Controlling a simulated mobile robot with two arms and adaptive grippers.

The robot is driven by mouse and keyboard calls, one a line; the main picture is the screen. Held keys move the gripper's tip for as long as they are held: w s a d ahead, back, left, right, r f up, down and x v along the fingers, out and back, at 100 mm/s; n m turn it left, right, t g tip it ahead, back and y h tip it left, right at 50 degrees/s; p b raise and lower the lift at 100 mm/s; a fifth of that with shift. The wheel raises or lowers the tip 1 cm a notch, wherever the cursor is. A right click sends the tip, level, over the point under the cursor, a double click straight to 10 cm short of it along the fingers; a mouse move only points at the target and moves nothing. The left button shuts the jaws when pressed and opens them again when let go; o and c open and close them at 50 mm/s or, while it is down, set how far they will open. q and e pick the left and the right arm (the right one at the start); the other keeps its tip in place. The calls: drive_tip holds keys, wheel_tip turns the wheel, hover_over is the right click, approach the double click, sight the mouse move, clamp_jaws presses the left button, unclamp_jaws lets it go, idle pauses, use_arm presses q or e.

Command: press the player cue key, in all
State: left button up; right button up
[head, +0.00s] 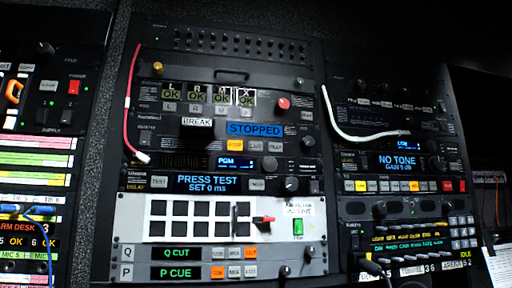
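The rack unit with the blue STOPPED display (255,129) is at the upper middle of the head view. Under that display is a row of keys: a lit orange key (235,145), a pale middle key (255,146) and a pale right key (274,145). Their small lettering is hard to read; the middle one may say CUE. Neither of my grippers shows in this view.
A red cable (129,100) hangs over the left of the middle rack, and a white cable (350,132) crosses the right rack. Knobs stick out, including a red one (283,103). A blue PRESS TEST display (208,183) sits below the keys. A white paper (500,265) is at far right.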

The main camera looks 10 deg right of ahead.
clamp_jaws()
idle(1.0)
